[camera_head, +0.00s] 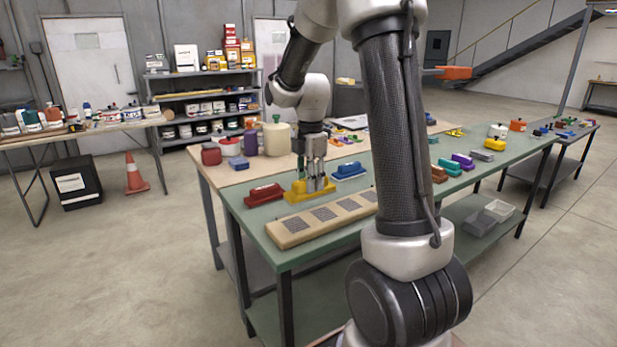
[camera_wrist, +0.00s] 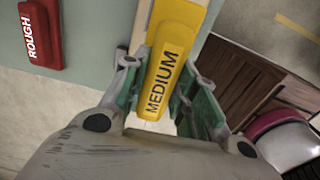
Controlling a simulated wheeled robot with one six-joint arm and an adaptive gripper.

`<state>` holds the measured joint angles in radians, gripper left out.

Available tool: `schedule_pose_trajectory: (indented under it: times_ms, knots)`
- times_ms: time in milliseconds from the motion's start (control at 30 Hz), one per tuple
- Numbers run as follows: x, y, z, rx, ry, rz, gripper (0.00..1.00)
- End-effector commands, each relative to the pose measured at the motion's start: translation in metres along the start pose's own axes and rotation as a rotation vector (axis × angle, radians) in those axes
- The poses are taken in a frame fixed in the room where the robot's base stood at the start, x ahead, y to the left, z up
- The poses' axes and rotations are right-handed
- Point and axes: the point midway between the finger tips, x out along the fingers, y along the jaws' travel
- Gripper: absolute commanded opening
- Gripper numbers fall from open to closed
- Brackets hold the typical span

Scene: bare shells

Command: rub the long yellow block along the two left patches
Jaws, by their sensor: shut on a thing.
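The long yellow block (camera_head: 298,195), marked MEDIUM in the wrist view (camera_wrist: 168,60), is between the jaws of my gripper (camera_head: 313,178). The green-padded fingers (camera_wrist: 163,100) close on its sides. In the head view it shows just behind a pale wooden board (camera_head: 283,236); I cannot tell if it touches the table. The board has a row of dark patches. The two left ones, the leftmost patch (camera_head: 293,223) and the second patch (camera_head: 323,213), are bare and in front of the block. The board's right end is hidden behind my arm.
A red block (camera_head: 264,195) marked ROUGH in the wrist view (camera_wrist: 40,32) lies left of my gripper. A blue block (camera_head: 349,171) lies to its right. Containers (camera_head: 275,138) stand on the table behind. Green tabletop (camera_head: 236,205) shows left of the board.

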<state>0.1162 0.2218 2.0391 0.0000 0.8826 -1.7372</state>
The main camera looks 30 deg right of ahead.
Motion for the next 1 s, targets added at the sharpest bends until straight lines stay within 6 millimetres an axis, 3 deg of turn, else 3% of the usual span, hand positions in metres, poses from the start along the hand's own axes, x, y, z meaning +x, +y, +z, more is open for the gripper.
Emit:
schedule_pose_trajectory:
  times_ms: [600, 1000]
  knots:
    - [0.058, 0.0, 0.0, 0.016, 0.0, -0.001, 0.09]
    - [0.068, 0.001, 0.0, 0.016, 0.0, 0.002, 0.09]
